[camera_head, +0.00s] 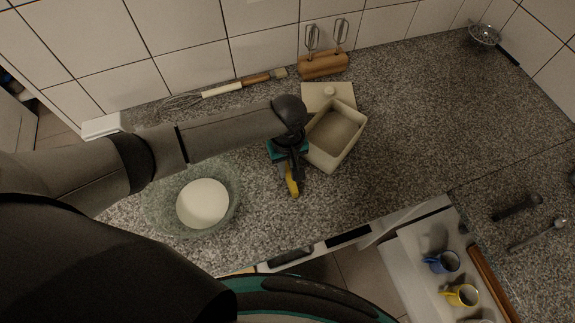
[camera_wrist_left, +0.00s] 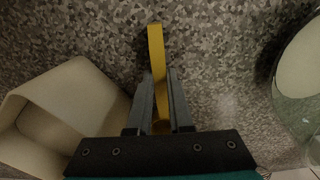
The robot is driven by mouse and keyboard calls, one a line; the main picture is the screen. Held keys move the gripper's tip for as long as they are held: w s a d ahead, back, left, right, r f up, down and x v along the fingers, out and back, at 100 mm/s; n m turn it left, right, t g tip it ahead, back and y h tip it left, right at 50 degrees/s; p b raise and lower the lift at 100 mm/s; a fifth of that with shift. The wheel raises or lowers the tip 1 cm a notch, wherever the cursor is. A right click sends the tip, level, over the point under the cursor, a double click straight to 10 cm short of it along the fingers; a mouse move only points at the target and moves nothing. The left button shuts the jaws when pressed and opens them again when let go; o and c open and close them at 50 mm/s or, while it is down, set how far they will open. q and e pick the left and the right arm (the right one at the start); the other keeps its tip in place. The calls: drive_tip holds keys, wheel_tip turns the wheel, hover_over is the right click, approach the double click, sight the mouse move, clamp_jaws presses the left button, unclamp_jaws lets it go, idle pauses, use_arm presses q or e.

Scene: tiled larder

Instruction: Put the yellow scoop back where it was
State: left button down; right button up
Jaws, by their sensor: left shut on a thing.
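My left gripper (camera_head: 288,174) is shut on the yellow scoop (camera_head: 293,187), over the counter between the cream box and the glass bowl. The left wrist view shows a long yellow part of the scoop (camera_wrist_left: 156,45) running forward from between the two fingers (camera_wrist_left: 159,74). The rest of the scoop is hidden by the gripper. I cannot tell whether the scoop touches the counter. The open cream box (camera_head: 350,148) is just right of the gripper in the head view. My right gripper is not in view.
A glass bowl (camera_head: 233,215) with a white mass stands left of the gripper. An open drawer (camera_head: 415,270) holds mugs. The counter right of the box is clear.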

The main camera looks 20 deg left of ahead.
use_arm(q)
drive_tip(key=c, duration=0.7)
unclamp_jaws()
drive_tip(key=shift+c, duration=0.2)
wheel_tip(320, 180, up, 15)
drive_tip(key=p, duration=0.2)
drive_tip(key=shift+r, duration=0.1)
